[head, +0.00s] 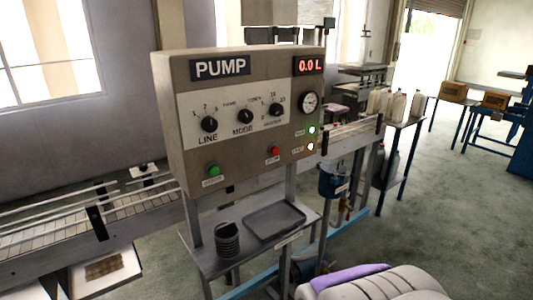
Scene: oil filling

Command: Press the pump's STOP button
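The pump panel (181,110) is a grey-beige box on a metal stand, with a PUMP sign (220,67) at its top. A green button (213,169) sits further left and lower. The red display (309,66) reads 0.0 L. Two small lamps (311,130) at the lower right are lit. Nothing covers the red button. My gripper is not in view.
Below the panel, a shelf (212,263) holds a dark ribbed cup (228,239) and a grey tray (274,221). A conveyor (50,232) runs behind the panel. The floor (450,200) at right is clear.

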